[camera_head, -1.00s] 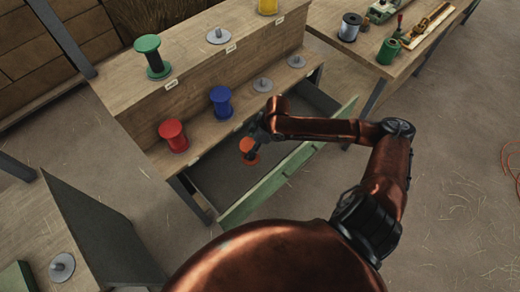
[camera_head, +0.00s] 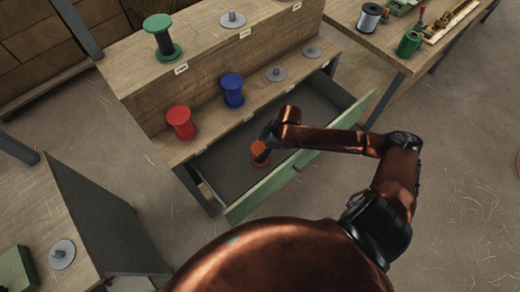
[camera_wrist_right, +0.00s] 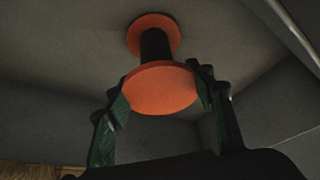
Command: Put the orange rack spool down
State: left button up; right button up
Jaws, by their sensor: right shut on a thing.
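The orange rack spool (camera_head: 259,148) has orange end discs and a dark core. It is inside the open drawer (camera_head: 222,172) of the wooden rack. My right gripper (camera_head: 269,137) reaches over the drawer front and is shut on the spool. In the right wrist view the fingers (camera_wrist_right: 160,100) are on either side of the near orange disc (camera_wrist_right: 160,88); the far disc (camera_wrist_right: 154,32) is close to a grey surface, and I cannot tell whether it touches. My left gripper is not in view.
The green drawer front (camera_head: 300,158) stands under my right arm. A red spool (camera_head: 181,122) and a blue spool (camera_head: 232,90) stand on the lower shelf, beside empty grey pegs (camera_head: 276,74). A green spool (camera_head: 162,38) is on the upper shelf. A workbench (camera_head: 400,45) stands at the upper right.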

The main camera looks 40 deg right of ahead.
jog(key=o, duration=1.1)
jog(key=shift+f, duration=0.1)
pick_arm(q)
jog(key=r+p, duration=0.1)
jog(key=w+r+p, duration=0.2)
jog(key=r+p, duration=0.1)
pick_arm(e)
jog(key=v, duration=1.2)
